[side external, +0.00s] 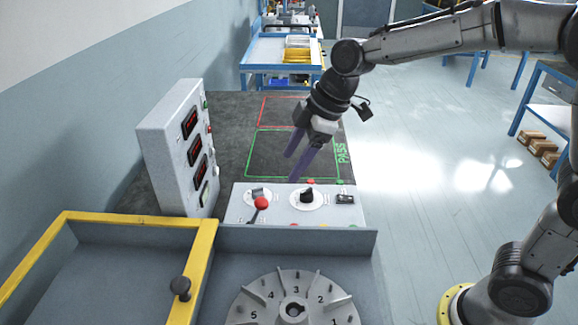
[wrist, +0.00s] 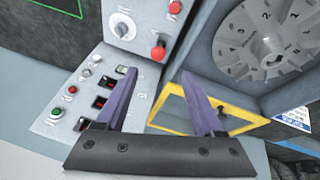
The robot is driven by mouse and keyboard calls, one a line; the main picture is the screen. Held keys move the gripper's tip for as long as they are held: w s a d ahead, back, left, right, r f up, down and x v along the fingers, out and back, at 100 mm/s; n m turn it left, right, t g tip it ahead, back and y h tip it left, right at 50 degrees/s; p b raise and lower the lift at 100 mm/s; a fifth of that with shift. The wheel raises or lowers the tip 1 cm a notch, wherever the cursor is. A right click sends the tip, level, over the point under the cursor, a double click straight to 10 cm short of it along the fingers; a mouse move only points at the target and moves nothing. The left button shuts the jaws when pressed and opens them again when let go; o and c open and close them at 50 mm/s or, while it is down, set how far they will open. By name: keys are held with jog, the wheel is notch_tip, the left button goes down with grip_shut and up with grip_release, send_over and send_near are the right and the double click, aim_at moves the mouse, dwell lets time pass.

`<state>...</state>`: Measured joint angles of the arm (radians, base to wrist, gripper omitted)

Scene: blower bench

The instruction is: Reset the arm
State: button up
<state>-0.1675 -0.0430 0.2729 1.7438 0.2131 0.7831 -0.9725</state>
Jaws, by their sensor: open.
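My gripper (side external: 297,167) has two purple fingers and hangs over the bench, close above the control box (side external: 238,205) with the black knob. In the wrist view my gripper (wrist: 168,92) is open, with a wide gap between the fingers and nothing held. The black knob (side external: 306,195) sits on a white dial, and a red-tipped lever (side external: 261,203) stands to its left. In the side view the fingertips appear just behind the knob; I cannot tell whether they touch anything.
An upright grey panel (side external: 172,130) with red displays stands left. A numbered disc (side external: 293,300) and a yellow-framed guard (side external: 140,219) are in front. Behind lies a dark mat (side external: 225,120) with red and green outlined zones. Free floor lies right.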

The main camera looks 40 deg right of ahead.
jog(key=s+d+r+m+t, duration=0.1)
jog(key=s+d+r+m, duration=0.1)
jog(key=s+d+r, duration=0.3)
jog(key=s+d+r+m+t, duration=0.1)
jog(key=s+d+r, duration=0.15)
jog(key=s, duration=0.45)
jog(key=s+d+f+m+h, duration=0.1)
jog(key=s+f+m, duration=0.2)
jog(key=s, duration=0.3)
jog(key=s+d+f+m+h, duration=0.1)
jog(key=s+f+m, duration=0.3)
jog(key=s, duration=0.3)
jog(key=shift+d+f+m+g, duration=0.15)
jog(key=shift+d+m+g, duration=0.2)
jog(key=shift+m, duration=0.45)
